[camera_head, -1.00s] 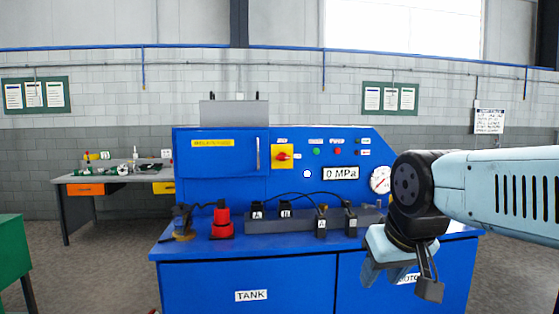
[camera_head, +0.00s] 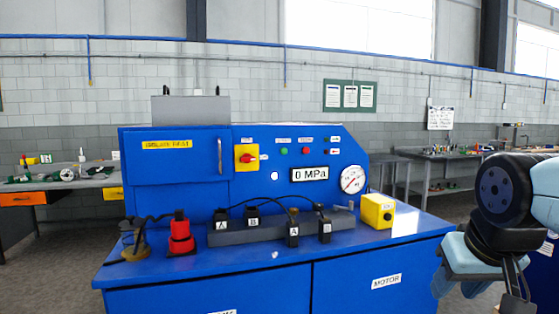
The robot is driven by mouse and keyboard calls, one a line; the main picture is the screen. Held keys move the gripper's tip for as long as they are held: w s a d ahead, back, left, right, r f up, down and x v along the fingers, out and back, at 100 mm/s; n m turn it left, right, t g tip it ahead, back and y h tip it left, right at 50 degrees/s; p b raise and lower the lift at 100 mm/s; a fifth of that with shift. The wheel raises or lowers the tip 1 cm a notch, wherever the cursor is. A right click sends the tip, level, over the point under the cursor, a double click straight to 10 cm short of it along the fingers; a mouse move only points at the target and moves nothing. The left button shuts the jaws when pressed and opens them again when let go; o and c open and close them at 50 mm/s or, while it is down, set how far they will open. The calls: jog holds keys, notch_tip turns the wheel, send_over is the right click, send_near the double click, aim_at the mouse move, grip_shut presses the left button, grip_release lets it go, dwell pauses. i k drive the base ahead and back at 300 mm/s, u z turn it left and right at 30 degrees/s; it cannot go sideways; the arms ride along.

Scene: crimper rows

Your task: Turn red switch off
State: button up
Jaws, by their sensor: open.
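The red switch (camera_head: 247,158) is a red rotary knob on a yellow square plate, on the front panel of the blue machine (camera_head: 195,182), left of the green and red buttons. My gripper (camera_head: 492,294) hangs at the lower right, in front of and to the right of the machine, far from the switch. It is open and holds nothing that I can see. Its fingertips are partly cut off by the bottom edge of the picture.
A red cylindrical device (camera_head: 181,237), a dark block with several connectors (camera_head: 245,236) and a yellow box (camera_head: 378,211) stand on the machine's ledge. A pressure gauge (camera_head: 353,179) and a "0 MPa" display (camera_head: 310,174) are on the panel. Workbenches stand behind on both sides.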

aim_at(247, 158)
jog(key=k, duration=0.65)
jog(key=u, duration=0.7)
jog(key=i, duration=1)
jog(key=u, duration=0.05)
